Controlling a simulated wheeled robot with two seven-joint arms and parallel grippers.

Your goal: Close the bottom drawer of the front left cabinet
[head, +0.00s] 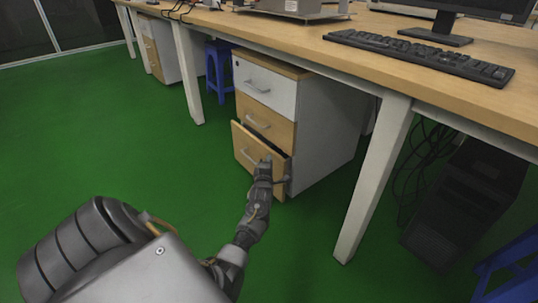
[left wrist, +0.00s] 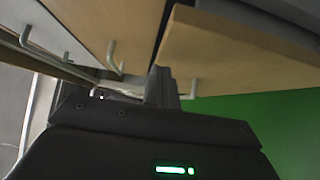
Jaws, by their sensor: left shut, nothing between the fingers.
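The cabinet (head: 325,125) stands under the desk, with a white top drawer and two wood-coloured drawers below. Its bottom drawer (head: 245,150) is pulled out a little, with a dark gap along its top edge. My left gripper (head: 266,164) is shut and empty at the right part of the bottom drawer's front; I cannot tell whether it touches. In the left wrist view, the shut fingers (left wrist: 162,86) are close to a wooden drawer front (left wrist: 235,50) and a metal handle (left wrist: 189,90). My right gripper is out of view.
A desk leg (head: 375,180) stands right of the cabinet, and another leg (head: 186,75) stands to its left. A blue stool (head: 219,68) is behind the left leg. A second cabinet (head: 158,48) is farther back. The green floor before the cabinet is clear.

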